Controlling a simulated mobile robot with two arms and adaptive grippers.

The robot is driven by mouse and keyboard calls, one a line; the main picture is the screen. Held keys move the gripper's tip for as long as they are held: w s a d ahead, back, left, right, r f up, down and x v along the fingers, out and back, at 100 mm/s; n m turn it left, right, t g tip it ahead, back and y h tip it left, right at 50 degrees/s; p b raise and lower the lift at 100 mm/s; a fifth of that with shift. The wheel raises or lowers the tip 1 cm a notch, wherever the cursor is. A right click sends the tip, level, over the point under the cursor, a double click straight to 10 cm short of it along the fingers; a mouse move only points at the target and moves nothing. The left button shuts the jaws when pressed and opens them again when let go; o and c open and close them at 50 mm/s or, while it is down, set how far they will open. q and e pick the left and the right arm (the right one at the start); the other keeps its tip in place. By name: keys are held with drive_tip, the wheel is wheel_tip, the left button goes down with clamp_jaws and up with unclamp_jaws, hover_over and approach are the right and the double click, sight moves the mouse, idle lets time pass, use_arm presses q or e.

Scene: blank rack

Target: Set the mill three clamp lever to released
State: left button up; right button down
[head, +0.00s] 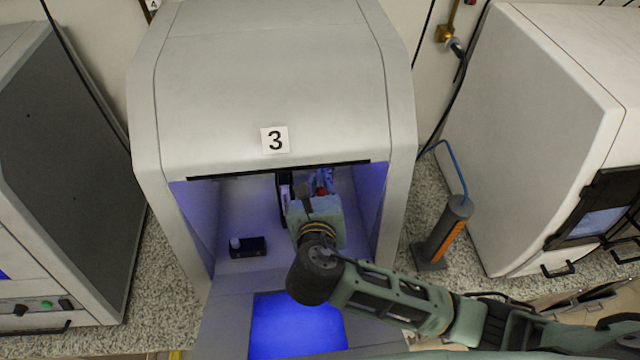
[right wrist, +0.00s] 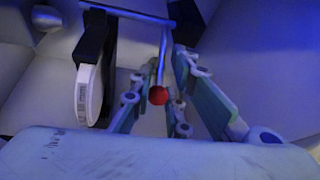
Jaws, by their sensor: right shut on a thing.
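Mill three (head: 275,85) is a pale enclosure labelled 3, its front open and lit blue inside. My right arm reaches into it from the right. The clamp lever is a thin metal rod with a red ball knob (right wrist: 158,96); the knob shows in the head view (head: 321,191) at my gripper's tip. My right gripper (right wrist: 155,98) is shut on the lever near its knob, one finger on each side. Left of the fingers in the right wrist view is a black upright fixture with a white disc (right wrist: 87,95). The lever's base is partly hidden. My left gripper is out of view.
A small dark block with a rounded knob (head: 248,247) sits on the mill floor, left of my gripper. The enclosure walls are close on both sides. A grey cylinder with an orange stripe (head: 449,230) stands on the speckled counter to the right. Other machines flank mill three.

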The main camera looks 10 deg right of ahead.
idle(0.8)
drive_tip(key=c, duration=1.9)
unclamp_jaws()
drive_tip(key=shift+d, duration=0.1)
drive_tip(key=v, duration=1.2)
